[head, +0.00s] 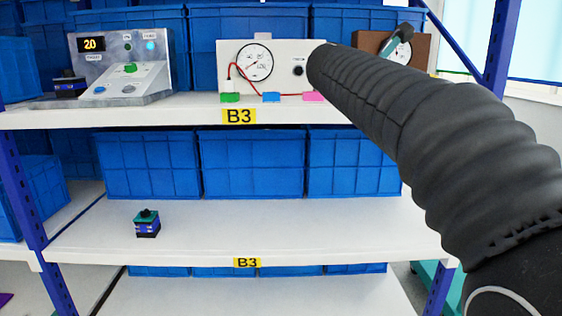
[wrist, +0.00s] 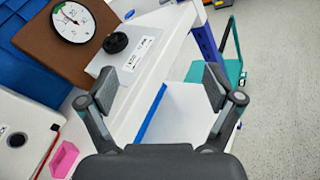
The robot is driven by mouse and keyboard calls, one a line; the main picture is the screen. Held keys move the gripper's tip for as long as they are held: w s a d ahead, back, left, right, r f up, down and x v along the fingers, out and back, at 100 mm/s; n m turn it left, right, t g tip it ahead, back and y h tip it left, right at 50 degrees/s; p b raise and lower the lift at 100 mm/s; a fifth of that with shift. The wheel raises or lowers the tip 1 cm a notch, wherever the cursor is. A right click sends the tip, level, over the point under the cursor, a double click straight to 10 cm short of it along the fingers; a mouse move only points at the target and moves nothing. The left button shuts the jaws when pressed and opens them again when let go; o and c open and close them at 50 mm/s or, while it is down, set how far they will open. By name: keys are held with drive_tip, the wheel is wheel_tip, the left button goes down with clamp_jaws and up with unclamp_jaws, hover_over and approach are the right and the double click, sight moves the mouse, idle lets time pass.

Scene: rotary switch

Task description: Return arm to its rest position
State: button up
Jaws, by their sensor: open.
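My gripper (wrist: 152,92) is open and empty in the wrist view, its two fingers spread apart above the shelf's right end. The rotary switch, a black knob (wrist: 115,42) on a white box, sits beyond the left finger, apart from it. A brown box with a round dial (wrist: 72,22) stands behind the knob; the brown box also shows in the head view (head: 418,55). In the head view my arm reaches in from the right and hides the knob. Only a teal-grey finger of my gripper (head: 401,40) shows there, in front of the brown box.
A white meter box (head: 285,52) with a red wire and coloured blocks stands left of my arm on the upper shelf (head: 150,115). A grey control panel (head: 122,68) is farther left. Blue bins (head: 250,165) line the shelves. Grey floor (wrist: 265,90) lies clear at right.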

drive_tip(key=s+a+f+m+g+y, duration=0.1)
drive_tip(key=s+a+f+m+y, duration=0.15)
drive_tip(key=f, duration=0.45)
drive_tip(key=s+a+f+m+y, duration=0.1)
drive_tip(key=f+m+y, duration=0.15)
drive_tip(key=f, duration=0.45)
drive_tip(key=s+a+f+m+g+y, duration=0.1)
drive_tip(key=f+m, duration=0.2)
drive_tip(key=f, duration=0.3)
drive_tip(key=s+a+f+m+y, duration=0.1)
drive_tip(key=s+f+m+y, duration=0.1)
drive_tip(key=s+f, duration=0.4)
drive_tip(key=s+a+f+m+g+y, duration=0.1)
drive_tip(key=s+f+m, duration=0.4)
drive_tip(key=s, duration=0.7)
drive_tip(key=s+a+f+m+g+y, duration=0.1)
drive_tip(key=s+a+f+m+y, duration=0.2)
drive_tip(key=s+f, duration=0.3)
drive_tip(key=shift+s+f+m+y, duration=0.3)
drive_tip(key=shift+s+m+y, duration=0.35)
drive_tip(key=shift+s, duration=0.85)
